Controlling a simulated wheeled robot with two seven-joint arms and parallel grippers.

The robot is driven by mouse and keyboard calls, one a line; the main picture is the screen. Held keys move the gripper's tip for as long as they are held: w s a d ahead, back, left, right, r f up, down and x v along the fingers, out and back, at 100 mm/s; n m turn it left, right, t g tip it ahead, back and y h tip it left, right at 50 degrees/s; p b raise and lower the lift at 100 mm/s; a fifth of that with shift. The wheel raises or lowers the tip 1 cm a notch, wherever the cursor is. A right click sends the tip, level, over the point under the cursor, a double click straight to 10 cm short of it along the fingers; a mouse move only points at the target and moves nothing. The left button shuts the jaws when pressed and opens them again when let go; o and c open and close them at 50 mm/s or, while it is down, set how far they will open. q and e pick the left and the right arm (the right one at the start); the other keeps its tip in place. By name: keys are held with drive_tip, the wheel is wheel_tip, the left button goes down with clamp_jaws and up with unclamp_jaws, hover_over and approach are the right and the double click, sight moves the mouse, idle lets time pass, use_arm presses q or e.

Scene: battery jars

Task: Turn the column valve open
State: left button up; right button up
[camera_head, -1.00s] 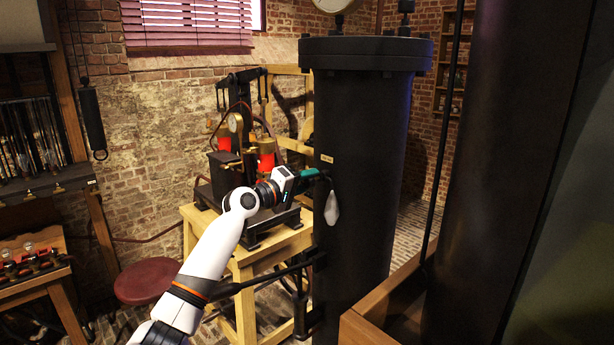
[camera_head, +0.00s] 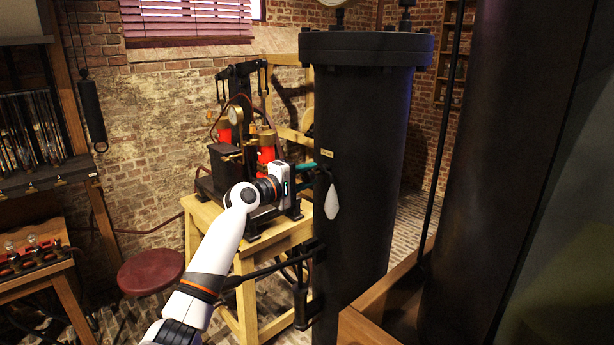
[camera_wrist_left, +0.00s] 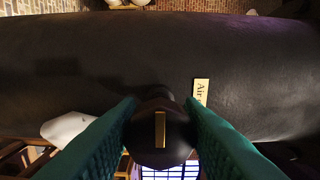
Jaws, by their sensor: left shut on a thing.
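The black column (camera_head: 358,160) stands upright in the middle of the head view. Its valve shows in the left wrist view as a dark round knob (camera_wrist_left: 160,150) with a brass strip on its face. A small brass-coloured plate (camera_wrist_left: 202,92) reading "Air" is fixed on the column beside it. My left gripper (camera_head: 318,170) reaches the column's left side, with its teal fingers shut on the knob from both sides. In the head view the knob is mostly hidden by the fingers. My right gripper is not in view.
A wooden table (camera_head: 215,218) with a pump apparatus (camera_head: 240,145) stands behind my left arm. A red stool (camera_head: 150,270) is at lower left. A wooden-edged box (camera_head: 375,325) stands right of the column.

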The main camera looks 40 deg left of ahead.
use_arm(q)
drive_tip(key=o, duration=0.9)
drive_tip(key=s+b, duration=0.1)
drive_tip(key=s, duration=0.3)
drive_tip(key=s+b, duration=0.2)
drive_tip(key=s, duration=0.2)
drive_tip(key=s+a+b, duration=0.1)
drive_tip(key=s+b, duration=0.1)
drive_tip(key=s, duration=0.2)
drive_tip(key=shift+f, duration=0.1)
